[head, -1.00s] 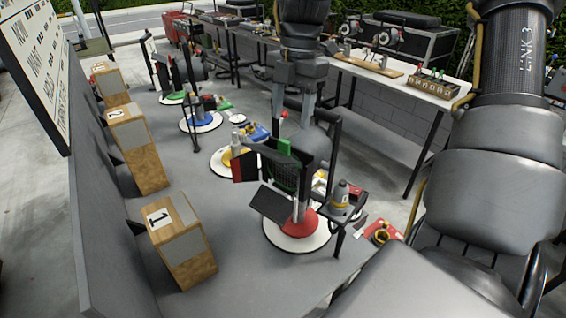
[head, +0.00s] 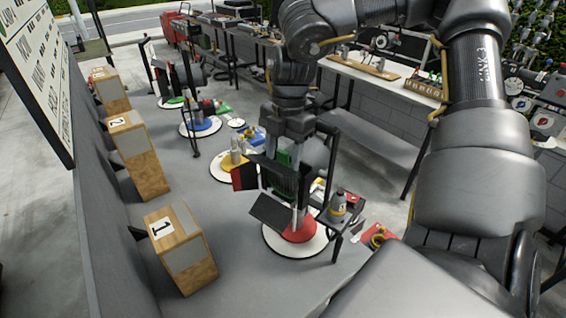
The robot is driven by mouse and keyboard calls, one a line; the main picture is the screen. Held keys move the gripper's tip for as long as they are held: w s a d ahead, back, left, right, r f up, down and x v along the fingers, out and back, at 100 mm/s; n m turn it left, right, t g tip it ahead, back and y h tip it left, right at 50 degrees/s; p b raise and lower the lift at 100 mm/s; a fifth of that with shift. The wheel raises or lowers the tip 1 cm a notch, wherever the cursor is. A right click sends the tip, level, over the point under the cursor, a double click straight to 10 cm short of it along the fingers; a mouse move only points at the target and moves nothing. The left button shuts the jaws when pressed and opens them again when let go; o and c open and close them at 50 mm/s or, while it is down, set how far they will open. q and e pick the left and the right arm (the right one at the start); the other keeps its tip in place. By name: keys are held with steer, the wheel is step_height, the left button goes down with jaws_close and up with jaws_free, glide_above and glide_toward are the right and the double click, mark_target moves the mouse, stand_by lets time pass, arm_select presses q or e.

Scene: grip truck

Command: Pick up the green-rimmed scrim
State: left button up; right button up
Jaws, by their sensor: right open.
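A dark mesh panel with a green upper edge, which looks like the green-rimmed scrim (head: 277,180), stands upright among black flaps on the stand with the red base (head: 299,231). My right gripper (head: 295,186) comes down from above with its fingers pointing down. Its jaws are open and its fingers overlap the scrim in the picture. I cannot tell whether they touch it or are on both sides of it. My fingers and the black frame hide part of the scrim. My left gripper is not in view.
Black flaps and a black upright frame (head: 334,190) crowd the scrim. A grey bottle (head: 338,204) stands close on the right. Wooden box 1 (head: 180,248) is to the left, with free grey tabletop between. Other stands with yellow, blue and green bases are farther back.

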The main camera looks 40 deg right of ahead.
steer(key=shift+c, duration=0.4)
steer(key=shift+s, duration=0.15)
jaws_close()
steer(key=shift+w+r, duration=0.2)
steer(key=shift+r, duration=0.3)
step_height(320, 180, up, 17)
steer(key=b, duration=0.1)
